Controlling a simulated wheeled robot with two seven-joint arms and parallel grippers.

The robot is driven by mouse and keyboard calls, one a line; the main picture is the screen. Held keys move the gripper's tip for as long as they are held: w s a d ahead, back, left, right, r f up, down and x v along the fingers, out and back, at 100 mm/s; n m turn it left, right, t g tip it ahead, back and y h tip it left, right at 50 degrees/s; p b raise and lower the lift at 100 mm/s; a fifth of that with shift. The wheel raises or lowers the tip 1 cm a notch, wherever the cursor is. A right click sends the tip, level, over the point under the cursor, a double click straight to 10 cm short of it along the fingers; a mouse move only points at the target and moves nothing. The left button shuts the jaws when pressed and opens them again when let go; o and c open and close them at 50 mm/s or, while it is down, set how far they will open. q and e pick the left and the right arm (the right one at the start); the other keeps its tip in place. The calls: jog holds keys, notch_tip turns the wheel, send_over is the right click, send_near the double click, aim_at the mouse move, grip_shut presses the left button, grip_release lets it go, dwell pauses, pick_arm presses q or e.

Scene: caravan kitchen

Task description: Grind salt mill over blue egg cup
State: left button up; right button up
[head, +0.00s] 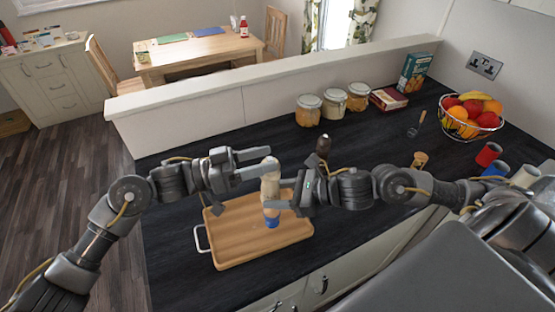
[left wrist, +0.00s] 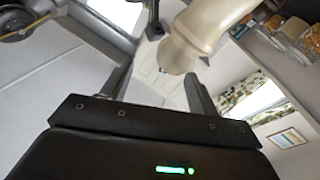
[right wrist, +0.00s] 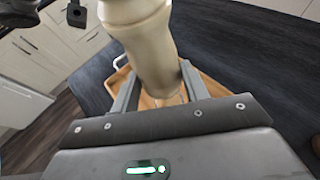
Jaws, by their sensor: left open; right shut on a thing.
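The cream salt mill (head: 270,187) stands roughly upright above the wooden tray. My right gripper (head: 281,194) is shut on its body; the mill (right wrist: 148,50) also fills the middle of the right wrist view. The blue egg cup (head: 272,222) is on the tray directly below the mill, partly hidden. My left gripper (head: 266,161) is open at the mill's top, its fingers to either side of the knob in the head view. In the left wrist view the mill's head (left wrist: 190,45) shows near the fingertips; contact cannot be told.
The wooden tray (head: 235,246) has a white handle. A dark mill (head: 323,146) stands behind my right gripper. Jars (head: 334,103), boxes (head: 389,98) and a fruit basket (head: 470,116) line the back. A red cup (head: 488,154) and others are at right. The counter's left is clear.

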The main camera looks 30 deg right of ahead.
pick_arm(q)
jog(key=s+a+f+n+t, duration=0.1)
jog(key=a+f+n+t, duration=0.1)
jog(key=a+n+t, duration=0.45)
jog(key=shift+m+t+y, duration=0.3)
jog(key=shift+m+t, duration=0.15)
jog(key=shift+m, duration=0.4)
jog(key=d, duration=0.7)
jog(key=w+d, duration=0.1)
jog(key=d, duration=0.3)
jog(key=shift+f, duration=0.2)
jog(key=shift+c, duration=0.3)
jog(key=shift+a, duration=0.1)
jog(key=c, duration=0.9)
